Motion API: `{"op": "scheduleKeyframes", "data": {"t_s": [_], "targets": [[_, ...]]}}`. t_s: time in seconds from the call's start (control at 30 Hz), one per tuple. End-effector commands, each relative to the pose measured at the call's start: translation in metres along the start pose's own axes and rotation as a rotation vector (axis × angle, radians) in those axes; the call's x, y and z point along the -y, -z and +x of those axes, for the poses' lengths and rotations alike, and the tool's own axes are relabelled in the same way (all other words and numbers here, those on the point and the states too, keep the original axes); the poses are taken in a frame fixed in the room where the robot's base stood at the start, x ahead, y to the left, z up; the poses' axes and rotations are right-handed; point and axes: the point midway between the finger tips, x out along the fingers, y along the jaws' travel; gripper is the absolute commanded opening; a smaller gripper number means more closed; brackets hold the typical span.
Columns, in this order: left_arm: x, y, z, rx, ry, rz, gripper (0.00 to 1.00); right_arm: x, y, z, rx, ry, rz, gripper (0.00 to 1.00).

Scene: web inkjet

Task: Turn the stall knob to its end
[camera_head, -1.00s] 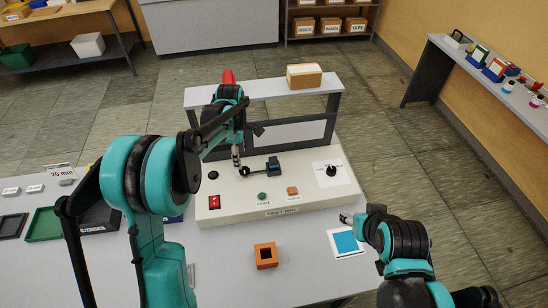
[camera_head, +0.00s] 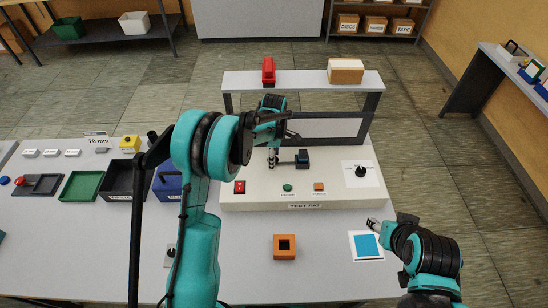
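A black knob (camera_head: 361,171) stands on a white dial card at the right of the test rig panel (camera_head: 330,196); its markings are too small to read. A small dark device (camera_head: 302,159) sits near the panel's middle. My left gripper (camera_head: 272,163) points down just left of this device, apart from the black knob. It hides the device's left end, and whether it touches it is unclear. Its fingers are too small to judge. My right gripper (camera_head: 374,224) hovers low over the table beside the blue square (camera_head: 367,245), in front of the panel; its opening is unclear.
The panel also has a red switch (camera_head: 240,187), a green button (camera_head: 287,187) and an orange button (camera_head: 318,186). A raised shelf (camera_head: 300,79) behind carries a red object (camera_head: 268,70) and a tan box (camera_head: 345,71). An orange block (camera_head: 284,247) sits in front. Trays (camera_head: 80,186) lie left.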

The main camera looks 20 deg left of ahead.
Motion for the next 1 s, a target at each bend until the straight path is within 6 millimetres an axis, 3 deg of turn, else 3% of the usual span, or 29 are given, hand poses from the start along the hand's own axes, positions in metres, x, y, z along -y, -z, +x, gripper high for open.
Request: {"op": "scheduleKeyframes", "data": {"t_s": [0.03, 0.2, 0.23, 0.67, 1.0], "targets": [[0.000, 0.000, 0.000, 0.000, 0.000, 0.000, 0.56, 0.000, 0.000, 0.000, 0.000, 0.000, 0.000, 0.47], [0.000, 0.000, 0.000, 0.000, 0.000, 0.000, 0.12, 0.000, 0.000, 0.000, 0.000, 0.000, 0.000, 0.47], [0.000, 0.000, 0.000, 0.000, 0.000, 0.000, 0.07, 0.000, 0.000, 0.000, 0.000, 0.000, 0.000, 0.47], [0.000, 0.000, 0.000, 0.000, 0.000, 0.062, 0.07, 0.000, -0.002, 0.003, 0.000, 0.000, 0.000, 0.47], [0.001, 0.000, 0.001, 0.000, 0.000, 0.316, 0.07, 0.000, -0.007, 0.010, 0.000, 0.000, 0.000, 0.47]]}}
